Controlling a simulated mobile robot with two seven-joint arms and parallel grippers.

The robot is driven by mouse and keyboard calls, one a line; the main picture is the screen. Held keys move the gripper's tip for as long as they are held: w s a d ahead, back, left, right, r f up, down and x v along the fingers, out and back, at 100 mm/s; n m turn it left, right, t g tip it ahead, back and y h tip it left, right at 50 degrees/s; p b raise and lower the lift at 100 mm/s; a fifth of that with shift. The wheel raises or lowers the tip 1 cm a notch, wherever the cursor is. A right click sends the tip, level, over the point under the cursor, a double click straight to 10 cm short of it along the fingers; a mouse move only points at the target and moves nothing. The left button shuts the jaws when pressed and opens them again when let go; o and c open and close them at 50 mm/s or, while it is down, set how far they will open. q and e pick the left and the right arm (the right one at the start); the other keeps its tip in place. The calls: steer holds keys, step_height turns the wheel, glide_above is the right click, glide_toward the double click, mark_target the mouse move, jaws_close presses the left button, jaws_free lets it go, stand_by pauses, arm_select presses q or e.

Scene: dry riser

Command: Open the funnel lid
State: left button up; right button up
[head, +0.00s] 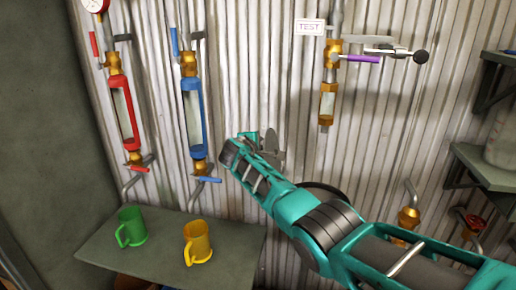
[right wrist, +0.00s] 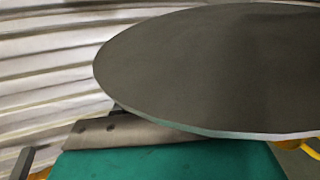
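A large dark grey round disc (right wrist: 215,65), which looks like the funnel lid, fills much of the right wrist view, close to the camera. It hides most of the fingers of my right gripper (head: 262,146). In the head view this gripper is in front of the corrugated wall, right of the blue-framed pipe. A small grey flat piece (head: 271,148) shows at its tip; I cannot tell whether it is the disc or a finger. No funnel body is clearly visible. Whether the gripper touches the disc is unclear. My left gripper is out of view.
A red-framed pipe (head: 121,115) and a blue-framed pipe (head: 194,115) run down the wall. A brass pipe (head: 328,102) with a purple handle (head: 362,58) hangs upper right.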

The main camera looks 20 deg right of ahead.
steer(key=o, duration=0.3)
steer(key=shift+o, duration=0.2)
steer(key=shift+s+a+r+p, duration=0.2)
steer(key=shift+s+p, duration=0.15)
steer(key=shift+p, duration=0.05)
steer(key=p+v, duration=0.2)
steer(key=v, duration=1)
steer(key=shift+p, duration=0.35)
steer(key=shift+f, duration=0.1)
